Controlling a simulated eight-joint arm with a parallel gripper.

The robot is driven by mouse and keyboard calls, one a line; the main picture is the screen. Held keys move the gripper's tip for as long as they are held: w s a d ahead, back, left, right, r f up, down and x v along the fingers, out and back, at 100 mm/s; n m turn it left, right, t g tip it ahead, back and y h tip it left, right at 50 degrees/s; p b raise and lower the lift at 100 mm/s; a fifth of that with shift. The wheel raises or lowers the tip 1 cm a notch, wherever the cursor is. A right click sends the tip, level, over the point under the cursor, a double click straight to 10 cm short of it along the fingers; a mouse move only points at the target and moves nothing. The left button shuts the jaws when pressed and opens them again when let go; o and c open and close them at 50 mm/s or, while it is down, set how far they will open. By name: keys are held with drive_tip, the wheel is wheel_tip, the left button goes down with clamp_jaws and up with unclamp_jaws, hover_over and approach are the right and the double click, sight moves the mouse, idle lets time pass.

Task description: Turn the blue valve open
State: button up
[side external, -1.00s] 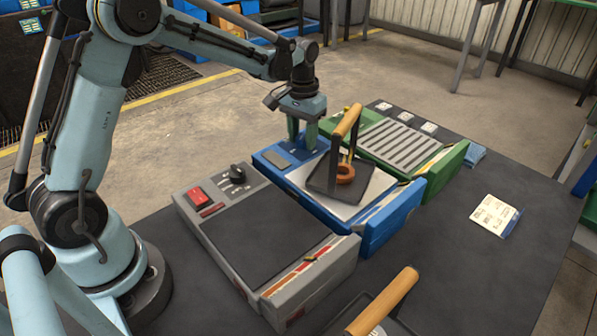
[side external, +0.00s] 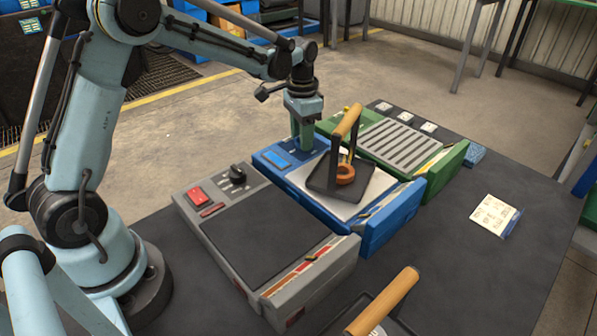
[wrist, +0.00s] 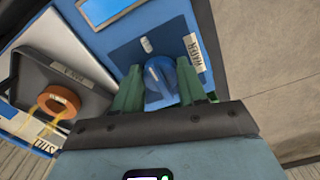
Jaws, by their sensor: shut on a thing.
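The blue valve (wrist: 160,80) is a round knob on the blue unit's dark blue panel, beside a label that seems to read WATER. My gripper (wrist: 158,78) is shut on the valve, with one green finger on either side of it. In the side external view my gripper (side external: 303,147) points down at the back of the blue unit (side external: 395,222), and its fingers hide the valve there. A small display (side external: 276,159) on the blue unit is bright blue.
A black tray (side external: 322,183) with a wooden handle and an orange ring (side external: 345,173) stands on the blue unit, close to my gripper. A grey unit (side external: 265,235) and a green unit (side external: 445,165) flank it. A card (side external: 494,214) lies at right.

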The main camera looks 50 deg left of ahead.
drive_tip(key=o, duration=1.1)
drive_tip(key=shift+c, duration=0.2)
wheel_tip(320, 180, up, 12)
drive_tip(key=shift+r, duration=0.1)
